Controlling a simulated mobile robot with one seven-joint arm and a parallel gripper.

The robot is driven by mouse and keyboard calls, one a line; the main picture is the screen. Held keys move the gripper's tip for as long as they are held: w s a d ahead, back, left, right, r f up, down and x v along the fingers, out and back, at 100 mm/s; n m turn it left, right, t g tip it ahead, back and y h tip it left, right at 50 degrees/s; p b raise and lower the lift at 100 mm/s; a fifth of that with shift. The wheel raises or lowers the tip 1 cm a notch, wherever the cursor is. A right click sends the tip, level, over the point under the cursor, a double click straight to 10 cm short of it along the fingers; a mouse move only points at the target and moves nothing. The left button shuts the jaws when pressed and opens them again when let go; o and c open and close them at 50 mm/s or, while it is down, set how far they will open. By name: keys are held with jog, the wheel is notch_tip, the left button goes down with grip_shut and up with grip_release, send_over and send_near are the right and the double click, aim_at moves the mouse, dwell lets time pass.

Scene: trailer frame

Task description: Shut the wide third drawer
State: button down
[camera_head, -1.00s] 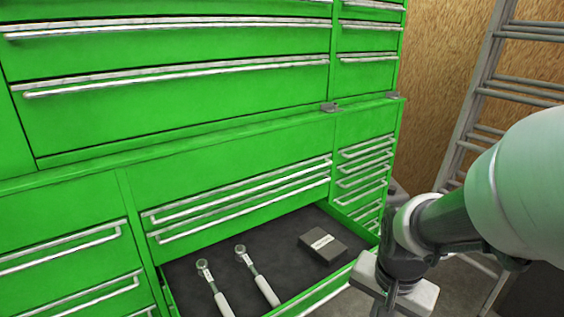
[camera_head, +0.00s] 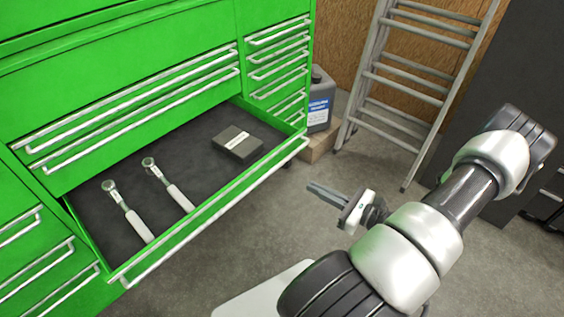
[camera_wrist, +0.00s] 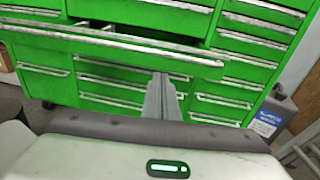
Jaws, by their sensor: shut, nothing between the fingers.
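The wide third drawer (camera_head: 215,205) of the green cabinet stands pulled out, with a long silver handle along its front edge. On its dark liner lie two ratchet-like tools with white handles (camera_head: 138,225) (camera_head: 178,197) and a dark box (camera_head: 237,142). In the wrist view the open drawer's front (camera_wrist: 120,47) crosses the upper part of the picture. My gripper (camera_head: 312,188) is shut and empty, in front of the drawer's right part and apart from its handle. It also shows at the centre of the wrist view (camera_wrist: 162,80), pointing toward the cabinet.
The wide drawers above (camera_head: 130,105) and the narrow drawers at the right (camera_head: 280,65) look shut. A canister (camera_head: 320,100) on a box (camera_head: 320,142) stands beside the cabinet. A ladder (camera_head: 415,75) leans against the wooden wall. The floor before the drawer is clear.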

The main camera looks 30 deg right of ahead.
jog(key=d+m+t+h, duration=0.1)
jog(key=d, duration=0.1)
jog(key=b, duration=0.2)
send_near(278, 160)
jog(key=shift+h, duration=0.3)
jog(key=x, duration=0.6)
jog(key=shift+w+a+f, duration=0.1)
jog(key=shift+w, duration=0.1)
